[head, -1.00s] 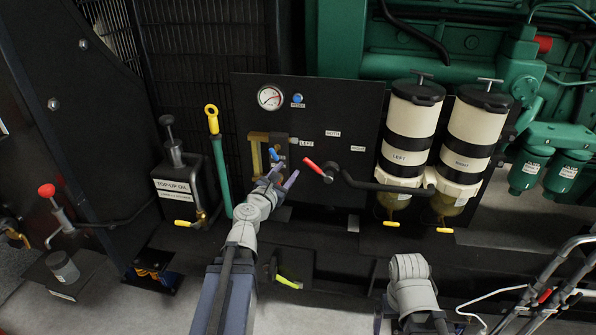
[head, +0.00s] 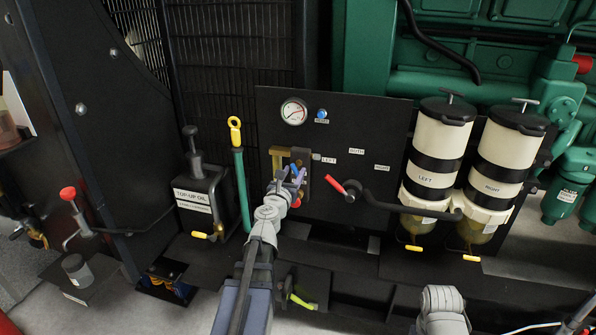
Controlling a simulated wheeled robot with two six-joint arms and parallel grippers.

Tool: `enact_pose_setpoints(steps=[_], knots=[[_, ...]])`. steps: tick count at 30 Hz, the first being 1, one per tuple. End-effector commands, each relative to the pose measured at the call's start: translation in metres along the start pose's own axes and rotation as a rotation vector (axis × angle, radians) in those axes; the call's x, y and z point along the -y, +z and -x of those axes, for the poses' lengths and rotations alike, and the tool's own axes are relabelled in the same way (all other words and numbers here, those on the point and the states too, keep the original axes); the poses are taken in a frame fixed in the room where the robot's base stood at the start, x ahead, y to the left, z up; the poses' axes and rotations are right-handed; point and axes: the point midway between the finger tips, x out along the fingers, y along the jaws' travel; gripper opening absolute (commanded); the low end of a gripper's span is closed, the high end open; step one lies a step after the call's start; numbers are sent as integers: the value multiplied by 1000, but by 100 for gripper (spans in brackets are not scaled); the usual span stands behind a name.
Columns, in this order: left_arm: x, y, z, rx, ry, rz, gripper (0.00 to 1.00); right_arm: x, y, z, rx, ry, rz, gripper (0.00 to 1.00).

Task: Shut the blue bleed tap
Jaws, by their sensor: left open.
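The blue bleed tap (head: 295,170) is a small blue handle on the dark panel, in front of the brass block (head: 277,158) and left of the LEFT label. The gripper hides the lower part of the tap. Of my right arm only a grey link shows at the bottom right; its gripper is out of view.
A red-handled selector lever (head: 335,184) is right of the tap. A pressure gauge (head: 293,112) and a blue button (head: 322,114) are above. Two filter bowls (head: 434,160) stand further right. A yellow-ringed dipstick (head: 235,132) and a top-up oil can (head: 195,195) are to the left.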

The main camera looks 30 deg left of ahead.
Motion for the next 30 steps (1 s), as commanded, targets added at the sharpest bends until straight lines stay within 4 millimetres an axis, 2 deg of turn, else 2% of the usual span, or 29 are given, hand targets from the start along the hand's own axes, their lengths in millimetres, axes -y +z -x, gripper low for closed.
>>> enact_pose_setpoints(steps=[3, 11, 24, 30], knots=[[-2, 0, -9, 0, 2, 0, 50, 0, 0, 0, 0, 0, 0, 100], [-2, 0, -8, 0, 2, -1, 48, 0, 0, 0, 0, 0, 0, 100], [-2, 0, -8, 0, 1, -1, 0, 0, 0, 0, 0, 0, 0, 100], [-2, 0, -8, 0, 1, -1, 0, 0, 0, 0, 0, 0, 0, 100]])
